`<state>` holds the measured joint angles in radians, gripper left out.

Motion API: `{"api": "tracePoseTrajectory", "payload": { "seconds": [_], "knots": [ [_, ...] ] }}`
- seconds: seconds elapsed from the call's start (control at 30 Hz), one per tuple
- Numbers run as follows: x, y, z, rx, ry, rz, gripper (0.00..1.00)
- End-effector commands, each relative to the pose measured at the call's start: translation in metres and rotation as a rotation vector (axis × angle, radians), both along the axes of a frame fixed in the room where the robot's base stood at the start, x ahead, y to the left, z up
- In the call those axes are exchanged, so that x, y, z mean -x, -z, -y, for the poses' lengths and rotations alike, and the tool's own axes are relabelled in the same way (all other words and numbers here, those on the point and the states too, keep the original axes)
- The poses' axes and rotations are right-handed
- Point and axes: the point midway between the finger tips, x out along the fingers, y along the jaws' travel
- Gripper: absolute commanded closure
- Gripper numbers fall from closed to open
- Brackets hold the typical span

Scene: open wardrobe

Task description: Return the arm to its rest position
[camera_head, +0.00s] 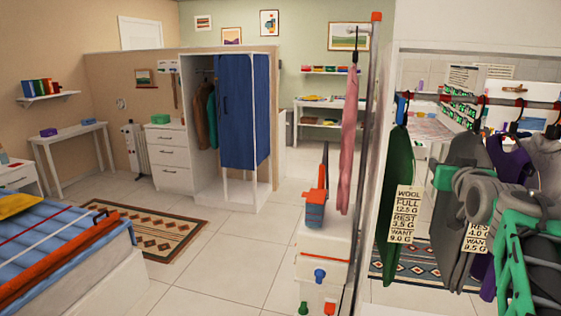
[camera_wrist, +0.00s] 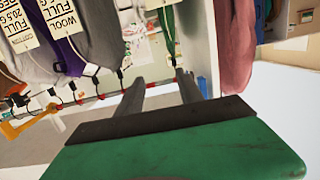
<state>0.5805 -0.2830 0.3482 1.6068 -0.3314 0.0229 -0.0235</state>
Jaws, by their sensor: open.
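My arm (camera_head: 520,225), grey and green, is folded at the right of the head view, in front of the hanging clothes. My gripper (camera_wrist: 158,90) shows in the wrist view with two grey fingers apart beyond a green palm. Nothing is seen between the fingers. The wrist view is turned over, so clothes extend upward from the rail. The fingers point toward the rail area; whether they touch it cannot be told. In the head view my arm covers part of the grey and purple garments, and the fingertips cannot be made out.
A green garment (camera_head: 398,185), a grey one (camera_head: 455,200) and a purple one (camera_head: 508,160) hang from a rail (camera_head: 455,98) close to my arm. A pink garment (camera_head: 349,140) hangs left of them. Tiled floor (camera_head: 225,250) is clear at centre-left; a bed (camera_head: 60,250) stands far left.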

Motion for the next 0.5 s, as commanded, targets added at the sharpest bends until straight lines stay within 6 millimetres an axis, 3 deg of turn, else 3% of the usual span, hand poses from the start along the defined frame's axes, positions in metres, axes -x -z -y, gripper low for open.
{"api": "tracePoseTrajectory", "payload": {
  "seconds": [0.27, 0.37, 0.5],
  "knots": [
    [0.014, 0.048, -0.058, -0.054, -0.054, -0.187, 0.56],
    [0.028, 0.076, -0.086, -0.077, -0.08, -0.288, 0.56],
    [0.062, 0.123, -0.134, -0.11, -0.124, -0.473, 0.56]
  ]
}}
